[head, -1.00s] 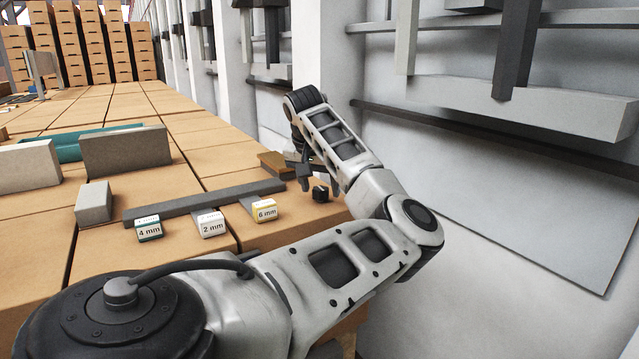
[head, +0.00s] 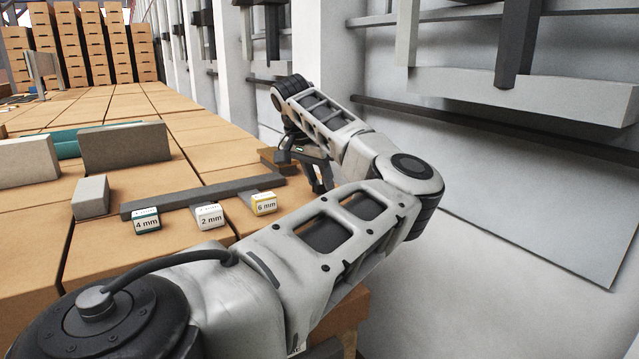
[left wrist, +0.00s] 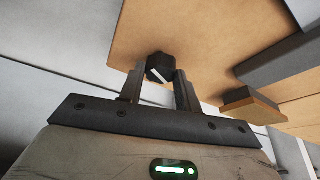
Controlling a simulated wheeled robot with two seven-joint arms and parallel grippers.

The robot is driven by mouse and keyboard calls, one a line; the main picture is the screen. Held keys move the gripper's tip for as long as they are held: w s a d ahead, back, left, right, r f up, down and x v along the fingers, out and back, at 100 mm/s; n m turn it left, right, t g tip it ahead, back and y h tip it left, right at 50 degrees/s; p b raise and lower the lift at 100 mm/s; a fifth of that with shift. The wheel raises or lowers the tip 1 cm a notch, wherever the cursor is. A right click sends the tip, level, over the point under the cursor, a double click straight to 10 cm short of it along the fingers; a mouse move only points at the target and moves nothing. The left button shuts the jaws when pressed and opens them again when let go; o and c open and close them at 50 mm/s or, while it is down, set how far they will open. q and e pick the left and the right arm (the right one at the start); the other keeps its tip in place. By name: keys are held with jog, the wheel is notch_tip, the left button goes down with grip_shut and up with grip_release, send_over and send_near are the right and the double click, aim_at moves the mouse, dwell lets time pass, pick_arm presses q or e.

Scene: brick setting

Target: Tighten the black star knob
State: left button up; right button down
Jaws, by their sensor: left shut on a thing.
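The black star knob (left wrist: 157,66) shows in the left wrist view near the edge of a tan box-like surface. It is small and dark with a white line on its face. My left gripper (left wrist: 160,76) has one finger on each side of it and is shut on it. My right gripper is in neither view.
A dark grey bar (head: 203,195) lies left of the gripper, with blocks marked 4 mm (head: 147,220), 2 mm (head: 209,217) and 6 mm (head: 264,204) in front. Grey blocks (head: 127,146) stand farther left. A pale wall panel (head: 530,215) is on the right.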

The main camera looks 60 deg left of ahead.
pick_arm(q)
jog(key=shift+a+m+h, duration=0.1)
jog(key=shift+m+h, duration=0.3)
jog(key=shift+m, duration=0.6)
jog(key=m+h, duration=0.1)
jog(key=m, duration=0.2)
jog(key=shift+r+m, duration=0.1)
jog(key=shift+m, duration=0.3)
jog(key=m+h, duration=0.1)
jog(key=m, duration=0.1)
jog(key=m+p, duration=0.1)
jog(key=m, duration=0.1)
jog(key=shift+a+h, duration=0.2)
jog(key=shift+h, duration=0.2)
jog(key=shift+m+g+h+p, duration=0.3)
jog(key=shift+m+g+p, duration=0.1)
jog(key=shift+m, duration=0.5)
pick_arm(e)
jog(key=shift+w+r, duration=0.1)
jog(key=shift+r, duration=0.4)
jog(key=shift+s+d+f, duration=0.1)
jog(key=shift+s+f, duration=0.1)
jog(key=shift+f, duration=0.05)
pick_arm(q)
jog(key=o, duration=1)
jog(key=shift+c, duration=0.2)
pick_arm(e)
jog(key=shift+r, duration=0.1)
